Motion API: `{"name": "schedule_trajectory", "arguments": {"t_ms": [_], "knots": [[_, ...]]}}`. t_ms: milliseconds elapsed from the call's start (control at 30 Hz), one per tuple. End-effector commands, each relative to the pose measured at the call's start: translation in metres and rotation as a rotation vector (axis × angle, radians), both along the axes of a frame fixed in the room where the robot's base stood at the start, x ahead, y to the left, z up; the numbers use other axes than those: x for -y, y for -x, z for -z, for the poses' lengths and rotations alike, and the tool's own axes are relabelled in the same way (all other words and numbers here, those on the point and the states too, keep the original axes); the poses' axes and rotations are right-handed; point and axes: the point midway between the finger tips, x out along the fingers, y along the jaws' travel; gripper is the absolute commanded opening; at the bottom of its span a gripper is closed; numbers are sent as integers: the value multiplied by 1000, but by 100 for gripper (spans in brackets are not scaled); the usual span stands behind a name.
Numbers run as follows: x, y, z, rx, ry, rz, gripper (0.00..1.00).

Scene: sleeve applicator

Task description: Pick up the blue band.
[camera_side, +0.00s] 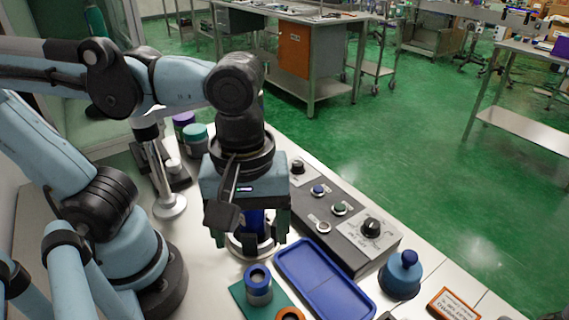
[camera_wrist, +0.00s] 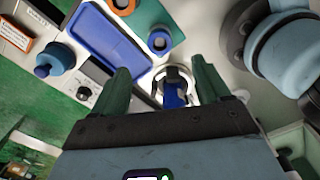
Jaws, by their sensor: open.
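A blue band (camera_side: 259,288) sits as a ring at the top of a short grey cylinder on the green mat (camera_side: 240,296). The band also shows in the wrist view (camera_wrist: 150,40), above the gap between the fingers. My gripper (camera_side: 251,240) points down behind the band in the side view, clear of it. Its green fingers are apart, and they also show in the wrist view (camera_wrist: 163,72). A blue upright post (camera_side: 254,219) on a round metal base (camera_side: 238,246) stands between or just below the fingers; whether they touch it I cannot tell.
An orange ring (camera_side: 280,314) lies near the band. A blue tray (camera_side: 327,285) lies to the right, with a control box (camera_side: 345,240) behind it. A blue knobbed object (camera_side: 403,275) stands further right. Jars (camera_side: 196,143) and a metal stand (camera_side: 170,207) are at the left.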

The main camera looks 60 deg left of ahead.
Motion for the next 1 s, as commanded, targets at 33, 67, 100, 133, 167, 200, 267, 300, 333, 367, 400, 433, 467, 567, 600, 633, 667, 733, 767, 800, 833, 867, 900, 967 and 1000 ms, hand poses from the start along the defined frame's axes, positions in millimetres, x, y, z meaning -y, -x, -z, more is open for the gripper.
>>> {"name": "schedule_trajectory", "arguments": {"t_ms": [33, 67, 100, 133, 167, 200, 267, 300, 333, 367, 400, 433, 467, 567, 600, 633, 667, 733, 767, 800, 833, 867, 900, 967, 1000], "knots": [[0, 0, 5, 0, 0, 0, 76], [0, 0, 9, 0, 0, 0, 76], [0, 0, 14, 1, 0, 0, 76], [0, 0, 19, 1, 0, 0, 76], [0, -1, 22, 1, 0, 0, 76], [0, -1, 28, 1, 0, 0, 76], [0, -1, 35, 1, 0, 0, 76], [0, -1, 40, 1, 0, 0, 76], [0, -1, 43, 1, 0, 0, 76], [0, -1, 46, 1, 0, 0, 76], [0, -1, 50, 1, 0, 0, 76], [0, -1, 53, 1, 0, 0, 76], [0, -1, 55, 1, 0, 0, 76], [-1, -1, 60, 1, 0, 0, 76], [-1, -1, 62, 1, 0, 0, 76], [-1, -1, 62, 1, 0, 0, 76], [-1, -1, 63, 1, 0, 0, 76], [-1, -1, 65, 1, 0, 0, 76], [-1, -1, 66, 1, 0, -1, 76], [-1, -2, 68, 1, 0, -1, 76], [-2, -2, 71, 1, 0, -1, 76], [-2, -2, 73, 1, 0, -1, 76], [-3, -3, 77, 1, 0, -1, 76], [-4, -4, 83, 1, 0, -1, 76], [-4, -4, 87, 1, 0, -1, 76]]}}
